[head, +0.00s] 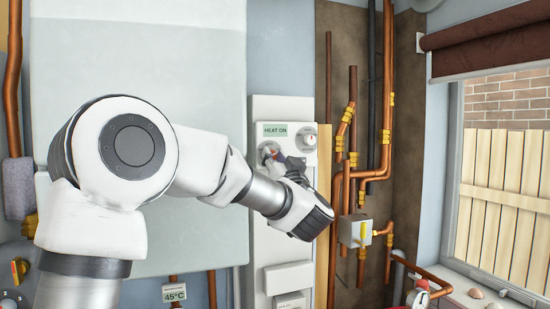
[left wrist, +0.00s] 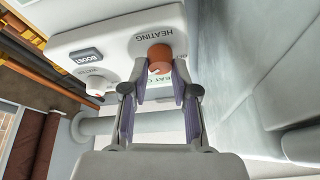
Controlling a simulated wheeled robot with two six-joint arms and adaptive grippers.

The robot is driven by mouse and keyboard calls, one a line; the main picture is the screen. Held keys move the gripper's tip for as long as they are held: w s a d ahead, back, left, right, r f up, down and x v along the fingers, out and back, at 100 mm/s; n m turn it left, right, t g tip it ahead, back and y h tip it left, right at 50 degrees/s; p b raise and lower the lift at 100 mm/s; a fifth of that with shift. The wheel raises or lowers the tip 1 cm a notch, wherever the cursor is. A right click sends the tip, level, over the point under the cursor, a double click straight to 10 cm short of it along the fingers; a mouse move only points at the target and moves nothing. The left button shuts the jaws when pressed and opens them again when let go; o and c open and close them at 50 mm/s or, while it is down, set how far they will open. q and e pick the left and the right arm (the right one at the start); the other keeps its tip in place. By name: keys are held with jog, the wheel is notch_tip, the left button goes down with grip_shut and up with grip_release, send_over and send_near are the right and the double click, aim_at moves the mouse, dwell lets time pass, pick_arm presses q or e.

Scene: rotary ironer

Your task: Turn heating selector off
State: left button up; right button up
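The heating selector (left wrist: 159,60) is an orange-brown knob under the word HEATING on a white control panel (left wrist: 117,42). In the head view the panel shows a green HEAT ON display (head: 275,130), and the selector is mostly hidden behind my gripper. My left gripper (left wrist: 160,82) is open, with its two fingertips apart at the near end of the knob, one toward each side. I cannot tell whether they touch it. In the head view my left gripper (head: 273,155) is in front of the panel's left knob area. My right gripper is not in view.
A second, white knob (head: 309,141) sits to the right on the panel; in the left wrist view a BOOST button (left wrist: 87,55) is near it. Copper pipes (head: 387,110) with yellow fittings run at the right. A 45°C label (head: 174,293) is low left.

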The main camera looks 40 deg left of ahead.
pick_arm(q)
grip_shut()
jog(key=shift+w+d+r+n+g+h+b, duration=0.3)
jog(key=shift+n+g+b, duration=1.15)
jog(key=shift+n, duration=3.3)
jog(key=shift+s+a+r+n+g+h+b, duration=0.2)
jog(key=shift+n+g+h+b, duration=1.1)
jog(key=shift+n, duration=3.5)
jog(key=shift+w+r+n+g+y+b, duration=0.15)
jog(key=shift+n+g+b, duration=1.4)
jog(key=shift+n, duration=3.2)
jog(key=shift+g+p, duration=0.5)
jog(key=shift+p, duration=0.05)
